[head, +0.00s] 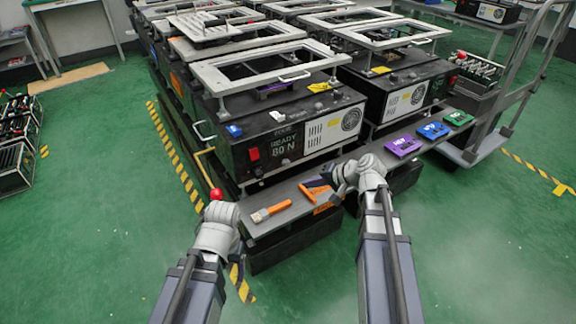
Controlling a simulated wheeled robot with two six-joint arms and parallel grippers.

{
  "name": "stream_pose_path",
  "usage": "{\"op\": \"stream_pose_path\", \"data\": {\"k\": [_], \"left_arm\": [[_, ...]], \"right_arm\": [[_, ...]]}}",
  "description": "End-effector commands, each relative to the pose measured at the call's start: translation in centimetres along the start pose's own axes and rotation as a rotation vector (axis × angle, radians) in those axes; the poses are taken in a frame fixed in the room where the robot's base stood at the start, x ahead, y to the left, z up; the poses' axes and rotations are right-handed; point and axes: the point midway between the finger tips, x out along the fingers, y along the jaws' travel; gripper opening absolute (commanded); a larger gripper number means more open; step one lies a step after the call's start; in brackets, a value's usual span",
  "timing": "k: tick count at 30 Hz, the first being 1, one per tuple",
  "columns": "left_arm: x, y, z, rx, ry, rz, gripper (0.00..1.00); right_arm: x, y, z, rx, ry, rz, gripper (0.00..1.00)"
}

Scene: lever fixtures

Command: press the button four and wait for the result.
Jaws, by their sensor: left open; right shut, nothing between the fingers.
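The nearest black fixture box (262,135) has a red rocker-like button (253,154) and a small display (285,143) that seems to read "READY 80 N". I cannot make out a button marked four. A yellow lever (203,166) with a red ball knob (216,194) sticks out at the box's front left corner. My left gripper (222,209) is open, just below the red knob; I cannot tell whether they touch. My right gripper (340,178) is shut and empty, above the front shelf, right of the red button and apart from it.
The front shelf (285,213) carries an orange-handled brush (269,212), an orange tool (316,187) beside my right gripper, and purple (403,146), blue (433,130) and green (458,118) blocks. A second fixture (400,95) stands right. A cart (490,140) is farther right.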

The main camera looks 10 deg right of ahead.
Motion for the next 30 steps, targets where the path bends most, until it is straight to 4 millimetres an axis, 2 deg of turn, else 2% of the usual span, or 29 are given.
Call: {"op": "stream_pose_path", "data": {"k": [6, 15, 30], "left_arm": [[0.0, 0.0, 0.0, 0.0, 0.0, 0.0, 0.81], [0.0, 0.0, 0.0, 0.0, 0.0, 0.0, 0.81], [0.0, 0.0, 0.0, 0.0, 0.0, 0.0, 0.81]], "right_arm": [[2.3, -1.6, -1.8, -0.002, -0.001, 0.0, 0.0], [4.6, -3.3, -3.4, -0.001, -0.001, 0.0, 0.0], [5.4, -3.9, -3.9, 0.0, 0.0, 0.0, 0.0]]}}
